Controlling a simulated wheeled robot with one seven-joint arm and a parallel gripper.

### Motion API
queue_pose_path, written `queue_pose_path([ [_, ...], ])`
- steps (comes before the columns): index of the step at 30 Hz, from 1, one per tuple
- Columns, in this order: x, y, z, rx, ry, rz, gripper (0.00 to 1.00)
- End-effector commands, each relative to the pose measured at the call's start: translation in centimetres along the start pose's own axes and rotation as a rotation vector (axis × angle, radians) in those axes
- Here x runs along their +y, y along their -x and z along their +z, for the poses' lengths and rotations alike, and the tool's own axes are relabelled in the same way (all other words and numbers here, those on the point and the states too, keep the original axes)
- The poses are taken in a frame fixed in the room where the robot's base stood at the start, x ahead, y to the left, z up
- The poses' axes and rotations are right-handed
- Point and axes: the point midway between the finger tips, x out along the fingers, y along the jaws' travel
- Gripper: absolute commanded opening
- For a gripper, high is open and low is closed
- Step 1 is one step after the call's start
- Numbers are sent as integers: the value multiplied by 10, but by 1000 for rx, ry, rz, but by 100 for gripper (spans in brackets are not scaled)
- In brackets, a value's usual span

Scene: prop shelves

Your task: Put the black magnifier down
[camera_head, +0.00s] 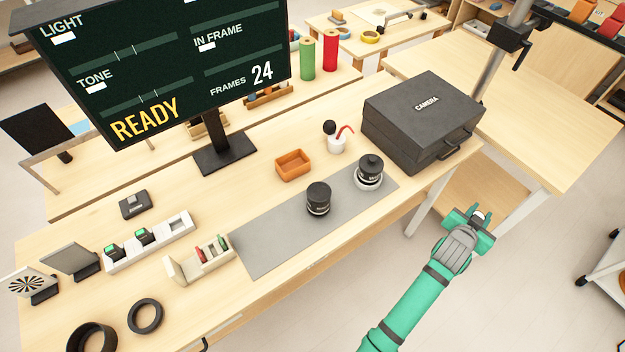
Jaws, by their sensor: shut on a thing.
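My gripper (480,217) is at the end of my green arm, off the right front edge of the workbench (285,268) and above the floor. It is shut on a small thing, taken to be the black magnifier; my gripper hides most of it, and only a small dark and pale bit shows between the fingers. A black lens-like cylinder (318,199) stands upright on the grey mat (270,240). Another black cylinder (370,167) stands in a white ring at the mat's right end. Both are apart from my gripper.
A black camera case (420,115) stands at the bench's right end, near my gripper. An orange tray (293,165) and a white cup (337,144) stand behind the mat. The mat's left part is bare. A wooden side table (540,120) is at the right.

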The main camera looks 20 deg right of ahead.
Motion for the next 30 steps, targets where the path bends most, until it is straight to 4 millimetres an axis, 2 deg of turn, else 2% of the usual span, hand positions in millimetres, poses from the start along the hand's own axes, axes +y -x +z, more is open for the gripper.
queue_pose_path([
  [1, 11, 0, -15, 4, -9, 16, 3],
  [3, 26, 2, -30, 4, -16, 35, 3],
  [9, 62, 8, -64, 1, -34, 81, 3],
  [14, 73, 18, -90, 2, -39, 94, 3],
  [17, 59, 25, -100, 1, -28, 77, 3],
  [23, 14, 37, -104, 0, 2, 22, 3],
  [29, -54, 55, -100, 2, 45, -61, 3],
  [30, -72, 61, -98, 3, 57, -85, 3],
])
